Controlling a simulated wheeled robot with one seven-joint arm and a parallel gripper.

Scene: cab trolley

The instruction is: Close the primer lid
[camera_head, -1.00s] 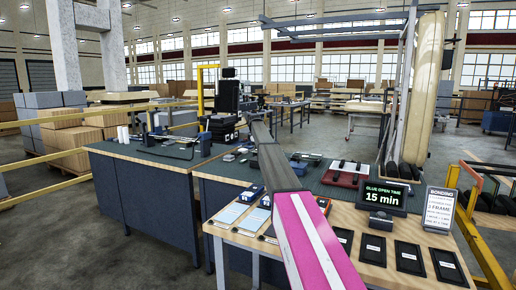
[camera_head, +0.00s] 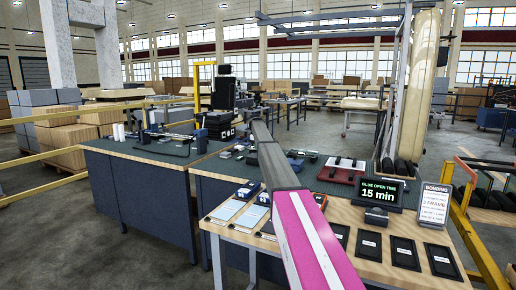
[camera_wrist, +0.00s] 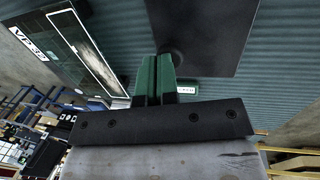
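I cannot pick out the primer lid with certainty in either view. In the wrist view, my gripper (camera_wrist: 155,78) has its two green fingers side by side with only a thin line between them, so it looks shut, with nothing visible between them. A dark flat panel (camera_wrist: 208,30) lies beyond the fingertips, with a dark rounded shape near the tips. I cannot tell whether they touch. In the head view, my pink and grey arm reaches over the benches and the gripper itself is hidden or too small to make out.
A dark lettered box with a pale framed strip (camera_wrist: 90,50) is at the wrist view's upper left. In the head view, a bench (camera_head: 145,160) carries tools. A wooden front table (camera_head: 375,270) holds black trays, a glue timer (camera_head: 383,192) and a bonding sign (camera_head: 435,205). Open floor lies left.

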